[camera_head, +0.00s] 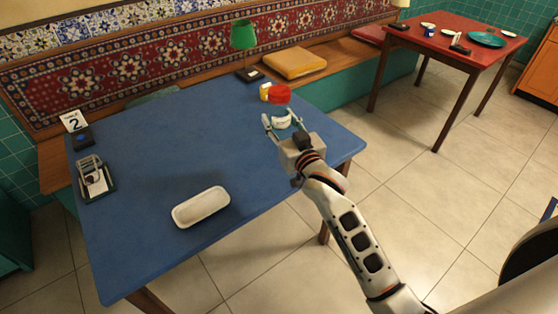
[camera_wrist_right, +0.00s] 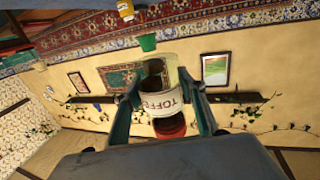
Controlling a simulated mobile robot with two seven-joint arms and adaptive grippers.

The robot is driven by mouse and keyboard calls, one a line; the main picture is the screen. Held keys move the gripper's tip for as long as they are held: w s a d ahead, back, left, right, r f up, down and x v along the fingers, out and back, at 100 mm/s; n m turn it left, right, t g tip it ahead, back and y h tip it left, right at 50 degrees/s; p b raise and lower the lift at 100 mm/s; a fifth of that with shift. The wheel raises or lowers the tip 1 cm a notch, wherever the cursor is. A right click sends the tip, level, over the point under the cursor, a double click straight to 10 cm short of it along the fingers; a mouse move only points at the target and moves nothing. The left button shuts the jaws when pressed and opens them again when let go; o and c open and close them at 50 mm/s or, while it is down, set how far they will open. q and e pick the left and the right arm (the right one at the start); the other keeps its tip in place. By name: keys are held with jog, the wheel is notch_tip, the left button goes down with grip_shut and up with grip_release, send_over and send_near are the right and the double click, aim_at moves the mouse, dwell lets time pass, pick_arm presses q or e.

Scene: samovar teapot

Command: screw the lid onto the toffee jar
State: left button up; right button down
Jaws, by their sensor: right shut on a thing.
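The toffee jar (camera_head: 281,122) is clear with a white label and is between the fingers of my right gripper (camera_head: 283,122), near the table's far right corner. In the right wrist view the jar (camera_wrist_right: 163,102) appears upside down, its label reading TOFFEE, with dark contents visible. My right gripper (camera_wrist_right: 162,95) is shut on it. The red lid (camera_head: 279,94) shows at the jar's top end, and also at the label end in the wrist view (camera_wrist_right: 170,127). I cannot tell whether it is seated or threaded. My left gripper is not in view.
The blue table (camera_head: 150,160) bears a white tray (camera_head: 201,206), a metal holder (camera_head: 94,178), a number card (camera_head: 73,121) and a small yellow container (camera_head: 265,91). A green lamp (camera_head: 243,34) stands at the back. The table's middle is clear.

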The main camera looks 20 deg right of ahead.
notch_tip(320, 180, down, 9)
jog(key=shift+f+b, duration=0.15)
jog(key=shift+b, duration=1.05)
jog(key=shift+f, duration=0.2)
jog(key=shift+r, duration=0.1)
notch_tip(320, 180, down, 4)
jog(key=shift+f+b, duration=0.15)
jog(key=shift+b, duration=0.65)
jog(key=shift+f, duration=0.25)
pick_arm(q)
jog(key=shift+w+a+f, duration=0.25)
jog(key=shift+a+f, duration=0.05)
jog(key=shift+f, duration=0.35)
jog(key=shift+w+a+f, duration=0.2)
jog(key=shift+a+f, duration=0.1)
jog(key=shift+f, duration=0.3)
pick_arm(e)
jog(key=shift+r, duration=0.2)
